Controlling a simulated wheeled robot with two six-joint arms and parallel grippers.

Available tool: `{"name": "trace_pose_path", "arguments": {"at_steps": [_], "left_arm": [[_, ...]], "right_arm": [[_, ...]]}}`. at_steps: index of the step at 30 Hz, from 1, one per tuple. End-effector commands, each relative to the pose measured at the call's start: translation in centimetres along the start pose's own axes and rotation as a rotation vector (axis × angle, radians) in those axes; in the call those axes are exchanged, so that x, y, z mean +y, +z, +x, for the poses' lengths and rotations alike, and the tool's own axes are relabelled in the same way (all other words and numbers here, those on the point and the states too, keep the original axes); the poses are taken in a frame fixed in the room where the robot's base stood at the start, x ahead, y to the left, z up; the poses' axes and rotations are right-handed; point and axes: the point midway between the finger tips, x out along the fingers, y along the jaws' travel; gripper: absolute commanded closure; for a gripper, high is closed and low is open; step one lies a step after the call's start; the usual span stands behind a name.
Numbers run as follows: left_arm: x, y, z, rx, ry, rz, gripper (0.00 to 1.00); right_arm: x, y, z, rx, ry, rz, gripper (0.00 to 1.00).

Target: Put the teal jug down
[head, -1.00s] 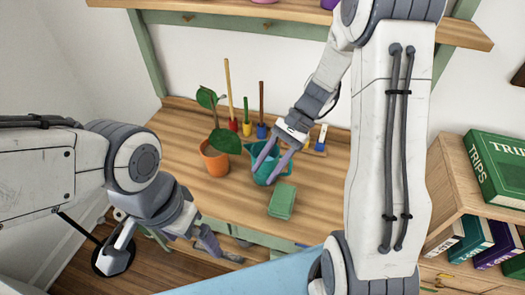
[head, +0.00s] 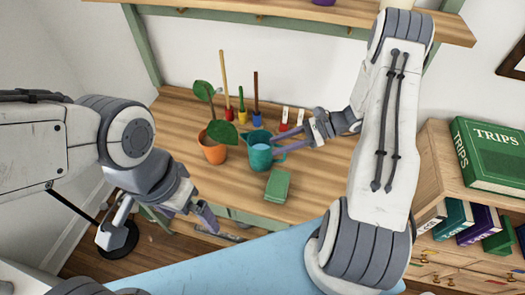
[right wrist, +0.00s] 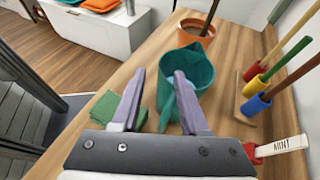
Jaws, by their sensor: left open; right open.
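My right gripper (head: 275,144) is open. In the right wrist view its two purple fingers (right wrist: 155,98) lie on either side of the jug's handle, without visibly closing on it. My left gripper (head: 196,219) is open and empty, low in front of the bench's left front edge, away from the jug.
An orange pot with a leafy plant (head: 212,148) stands left of the jug. Several coloured holders with sticks (head: 257,118) and small white labels (head: 284,116) stand behind. A bookshelf (head: 440,150) is at right.

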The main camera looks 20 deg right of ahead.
Motion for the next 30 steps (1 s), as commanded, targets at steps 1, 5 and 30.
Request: {"name": "trace_pose_path", "arguments": {"at_steps": [1, 5, 30], "left_arm": [[0.1, -0.1, -0.8, 0.0, 0.0, 0.0, 0.0], [0.1, -0.1, -1.2, 0.0, 0.0, 0.0, 0.0], [0.1, -0.1, -1.3, 0.0, 0.0, 0.0, 0.0]], "right_arm": [[0.0, 0.4, 0.8, -0.002, 0.006, 0.002, 0.56], [-0.2, 0.2, 2.8, -0.001, 0.005, 0.002, 0.56], [-0.2, 0.0, 3.8, 0.0, 0.001, 0.001, 1.0]]}}
